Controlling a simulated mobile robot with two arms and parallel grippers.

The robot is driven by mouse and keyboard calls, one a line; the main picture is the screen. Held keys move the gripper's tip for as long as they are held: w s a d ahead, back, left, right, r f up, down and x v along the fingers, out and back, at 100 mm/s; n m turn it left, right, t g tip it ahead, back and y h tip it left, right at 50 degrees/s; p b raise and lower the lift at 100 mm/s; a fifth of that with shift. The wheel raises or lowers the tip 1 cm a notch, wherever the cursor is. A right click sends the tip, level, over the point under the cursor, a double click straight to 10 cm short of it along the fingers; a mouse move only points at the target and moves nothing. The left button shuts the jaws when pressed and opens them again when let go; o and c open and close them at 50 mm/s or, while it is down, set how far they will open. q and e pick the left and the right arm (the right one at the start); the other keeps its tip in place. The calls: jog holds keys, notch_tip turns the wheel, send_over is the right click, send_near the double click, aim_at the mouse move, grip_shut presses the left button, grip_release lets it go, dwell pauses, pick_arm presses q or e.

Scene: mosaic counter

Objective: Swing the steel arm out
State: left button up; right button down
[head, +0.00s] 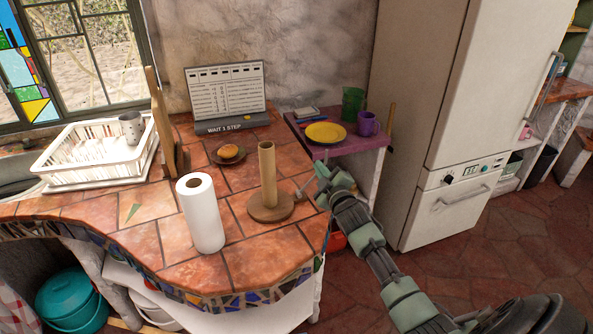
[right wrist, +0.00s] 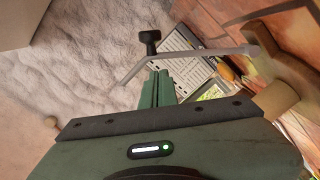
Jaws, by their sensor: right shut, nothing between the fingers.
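The steel arm (right wrist: 200,53) is a thin grey bent rod in the right wrist view. A black knob (right wrist: 151,40) shows beside it. In the head view the steel arm (head: 302,188) shows only as a small grey piece beside a round wooden stand (head: 268,213), which carries an upright brown tube (head: 267,165). My right gripper (head: 322,172) is just right of the stand above the counter edge. Its fingers (right wrist: 161,74) are shut and empty, close below the rod in the wrist picture; I cannot tell whether they touch it. My left gripper is not in view.
A paper towel roll (head: 203,215) stands left of the stand on the tiled counter (head: 155,245). A plate with a bun (head: 229,152) and a calendar board (head: 228,95) are behind. A purple side table (head: 345,146) holds a yellow plate (head: 326,133) and purple mug (head: 368,124).

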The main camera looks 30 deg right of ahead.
jog(key=shift+s+d+f+m, duration=0.2)
jog(key=shift+d+f+m, duration=0.25)
jog(key=shift+m, duration=0.25)
jog(key=shift+d, duration=0.1)
